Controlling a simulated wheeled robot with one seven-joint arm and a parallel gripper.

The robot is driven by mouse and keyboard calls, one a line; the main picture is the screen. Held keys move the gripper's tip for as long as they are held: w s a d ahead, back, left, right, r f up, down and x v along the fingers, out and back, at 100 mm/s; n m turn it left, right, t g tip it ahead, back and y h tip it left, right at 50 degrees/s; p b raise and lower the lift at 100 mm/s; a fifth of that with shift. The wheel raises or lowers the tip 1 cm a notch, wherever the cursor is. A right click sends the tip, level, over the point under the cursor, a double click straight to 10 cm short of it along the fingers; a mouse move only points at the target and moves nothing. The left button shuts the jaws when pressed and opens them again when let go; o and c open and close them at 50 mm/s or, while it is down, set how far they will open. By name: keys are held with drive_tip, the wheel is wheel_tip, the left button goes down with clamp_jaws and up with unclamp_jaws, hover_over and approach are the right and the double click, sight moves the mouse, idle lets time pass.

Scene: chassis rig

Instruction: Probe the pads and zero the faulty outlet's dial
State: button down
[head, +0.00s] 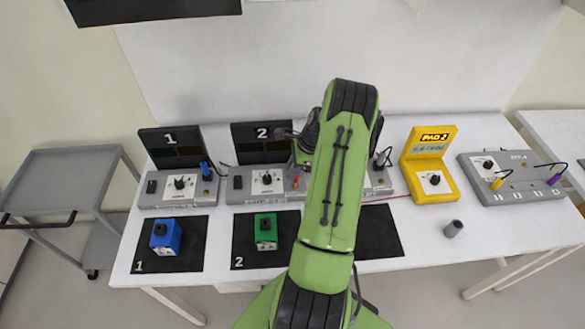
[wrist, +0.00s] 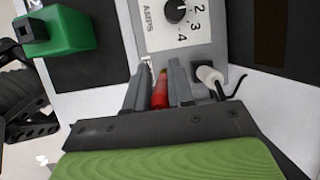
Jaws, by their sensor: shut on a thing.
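My gripper (wrist: 155,85) is shut on a red probe (wrist: 160,94), at the right part of outlet unit 2 (head: 238,197). The red probe also shows in the head view (head: 296,183). Unit 2's black dial (wrist: 177,11) is just beyond the fingers, beside a printed number scale. A white plug with a black cable (wrist: 208,75) is right of the fingers. Outlet unit 1 (head: 160,201) has its own dial (head: 180,182) and a blue plug (head: 205,169). A third unit is mostly hidden behind my arm. A yellow meter (head: 418,160) displays "PAD 2"; its second line is unclear.
A blue block (head: 166,237) and a green block (head: 266,231) sit on black mats in front of units 1 and 2. A grey panel (head: 520,192) with yellow and purple plugs stands right. A small grey cylinder (head: 453,229) stands near the front edge. A cart (head: 65,180) stands left.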

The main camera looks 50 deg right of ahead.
idle(0.4)
wheel_tip(320, 180, up, 7)
drive_tip(key=p, duration=0.5)
drive_tip(key=shift+p, duration=0.3)
idle(1.9)
